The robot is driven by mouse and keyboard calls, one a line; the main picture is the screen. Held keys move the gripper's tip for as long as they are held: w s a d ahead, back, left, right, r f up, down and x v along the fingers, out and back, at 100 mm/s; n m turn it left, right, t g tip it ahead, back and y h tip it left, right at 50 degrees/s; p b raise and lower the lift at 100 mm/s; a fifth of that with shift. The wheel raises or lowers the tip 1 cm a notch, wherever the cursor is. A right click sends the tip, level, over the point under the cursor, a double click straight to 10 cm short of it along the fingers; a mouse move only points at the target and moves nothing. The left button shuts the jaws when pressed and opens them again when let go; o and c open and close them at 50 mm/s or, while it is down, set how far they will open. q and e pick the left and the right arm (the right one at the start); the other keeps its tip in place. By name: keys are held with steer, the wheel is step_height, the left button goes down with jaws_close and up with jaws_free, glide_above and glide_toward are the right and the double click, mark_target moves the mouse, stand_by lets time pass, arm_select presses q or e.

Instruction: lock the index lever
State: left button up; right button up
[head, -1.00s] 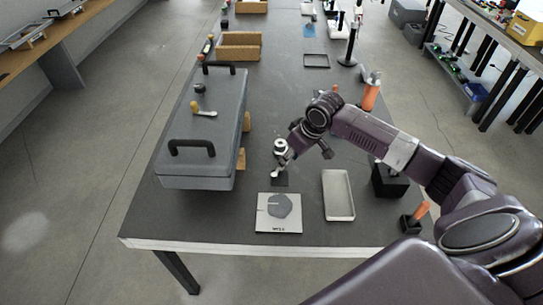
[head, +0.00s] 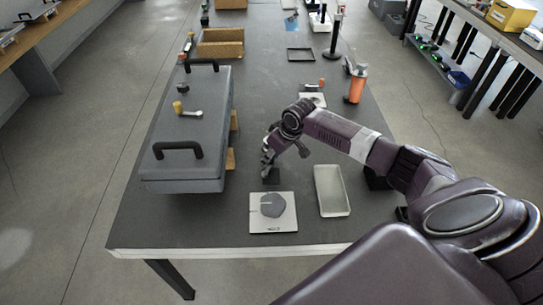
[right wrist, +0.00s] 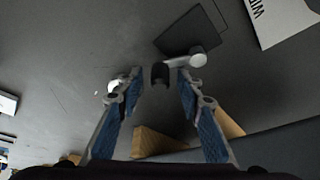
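A small lever (right wrist: 183,62) with a round silver hub, a light grey arm and a black knob (right wrist: 160,74) shows in the right wrist view, beside a thin black plate (right wrist: 192,30). The plate also shows in the head view (head: 271,179), just behind a white plate. My right gripper (right wrist: 158,85) is open, its blue-padded fingers on either side of the knob. Contact cannot be told. In the head view the right gripper (head: 267,163) hides most of this lever. My left gripper is not in view.
A white plate (head: 262,222) with a grey disc lies in front. A shallow tray (head: 331,191) lies to the right. An orange bottle (head: 357,85) stands farther back.

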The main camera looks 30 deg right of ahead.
steer(key=shift+f, duration=0.1)
steer(key=shift+c, duration=1.4)
jaws_close()
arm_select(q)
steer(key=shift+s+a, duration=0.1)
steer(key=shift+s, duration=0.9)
arm_select(e)
steer(key=shift+w, duration=0.1)
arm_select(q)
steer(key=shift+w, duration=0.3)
arm_select(e)
steer(key=shift+w+a+n+y, duration=0.2)
steer(key=shift+n+y, duration=0.1)
steer(key=shift+n, duration=0.5)
steer(key=shift+o, duration=1.4)
jaws_free()
